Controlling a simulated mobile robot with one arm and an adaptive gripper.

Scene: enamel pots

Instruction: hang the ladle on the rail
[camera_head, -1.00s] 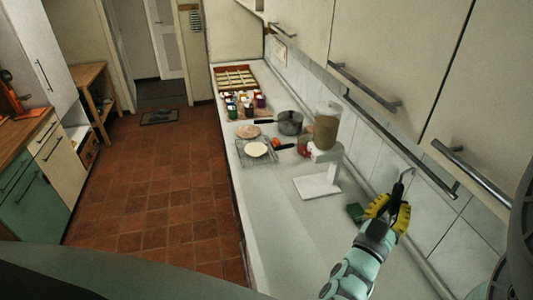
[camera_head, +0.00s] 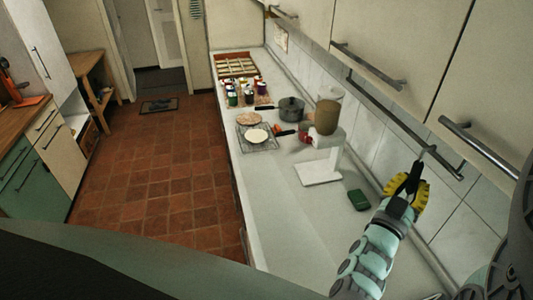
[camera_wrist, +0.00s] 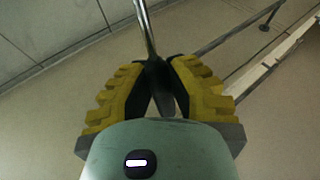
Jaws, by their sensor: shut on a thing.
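The ladle has a black handle (camera_head: 414,174) and a thin metal shaft (camera_head: 427,154). My gripper (camera_head: 412,184), with yellow pads, is shut on the black handle. In the wrist view the handle (camera_wrist: 160,82) sits between the pads and the metal shaft (camera_wrist: 147,30) runs up out of frame. The rail (camera_head: 392,117) is a dark bar along the wall under the cabinets. In the head view the shaft's upper end overlaps the rail near its right end; I cannot tell whether they touch. The rail also shows in the wrist view (camera_wrist: 230,35), apart from the shaft.
Cabinet handles (camera_head: 478,143) stick out above the rail. The counter's front stretch is clear.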

